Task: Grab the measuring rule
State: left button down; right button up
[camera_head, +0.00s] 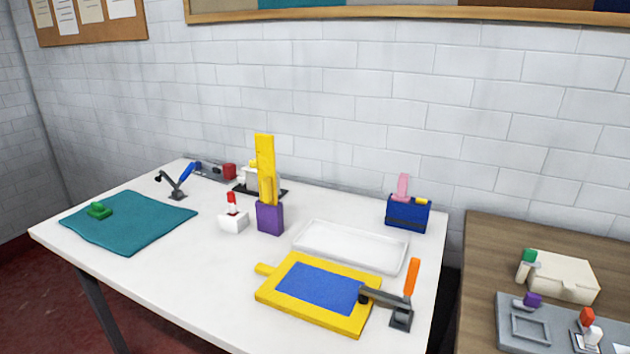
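A tall yellow strip (265,158), which looks like the measuring rule, stands upright in a purple holder (270,218) near the middle of the white table (190,290). Its lower end is hidden inside the holder. A shorter yellow part shows against its lower half; I cannot tell whether it is a separate piece. No markings are readable at this size. Neither of my grippers shows in the head view.
A white block with a red-topped item (233,221) stands close left of the holder. A white tray (350,264) lies to the right. A yellow-framed blue board (318,330) and an orange-handled clamp (411,278) are in front. A teal cloth (130,225) lies left.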

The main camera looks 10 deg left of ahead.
aim_at(265, 144)
jog(key=z, duration=3.25)
jog(key=k, duration=2.2)
jog(key=u, duration=1.7)
